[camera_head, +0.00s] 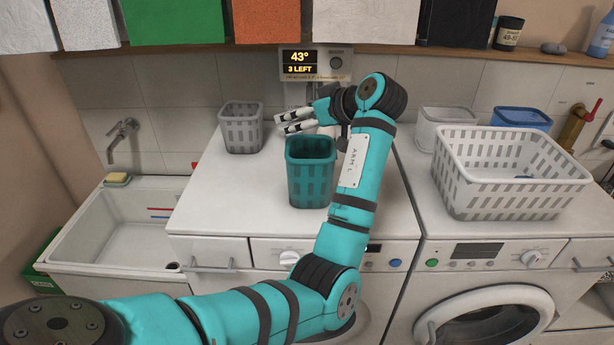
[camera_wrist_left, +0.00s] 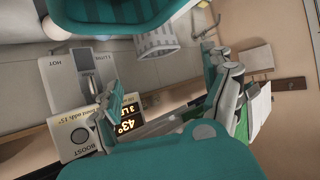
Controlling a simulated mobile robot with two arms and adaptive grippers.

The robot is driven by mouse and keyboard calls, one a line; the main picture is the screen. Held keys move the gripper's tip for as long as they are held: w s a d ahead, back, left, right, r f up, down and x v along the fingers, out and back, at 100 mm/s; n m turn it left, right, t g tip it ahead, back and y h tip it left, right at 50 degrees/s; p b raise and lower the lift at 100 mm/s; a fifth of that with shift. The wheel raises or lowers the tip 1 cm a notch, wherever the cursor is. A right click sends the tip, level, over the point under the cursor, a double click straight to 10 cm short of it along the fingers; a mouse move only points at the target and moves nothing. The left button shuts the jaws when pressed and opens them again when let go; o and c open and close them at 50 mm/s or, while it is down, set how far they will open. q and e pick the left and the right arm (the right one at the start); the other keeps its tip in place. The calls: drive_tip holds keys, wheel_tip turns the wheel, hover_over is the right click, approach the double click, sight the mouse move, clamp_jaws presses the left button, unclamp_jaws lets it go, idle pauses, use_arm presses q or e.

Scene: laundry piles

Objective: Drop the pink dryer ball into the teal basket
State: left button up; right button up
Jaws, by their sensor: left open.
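The teal basket (camera_head: 310,176) stands upright on the left white machine in the head view. Its lattice wall also fills the top of the left wrist view (camera_wrist_left: 118,12), close to the camera. My left gripper (camera_head: 284,122) is just behind the basket, its fingers pointing left. The fingers are apart, with nothing seen between them in either view. I cannot make out the pink dryer ball; the basket's floor is hidden by its front wall. A pale rounded thing (camera_wrist_left: 56,28) beside the basket in the wrist view is unclear. My right gripper is not in view.
A grey basket (camera_head: 241,130) stands at the back left of the same machine. A display panel (camera_head: 302,62) is on the wall behind. A large white basket (camera_head: 505,180) is on the right machine. A sink (camera_head: 115,235) is at left. The left machine's front-left top is clear.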

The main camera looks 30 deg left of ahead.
use_arm(q)
drive_tip(key=v, duration=0.7)
drive_tip(key=shift+d, duration=0.25)
drive_tip(key=shift+a+r, duration=0.1)
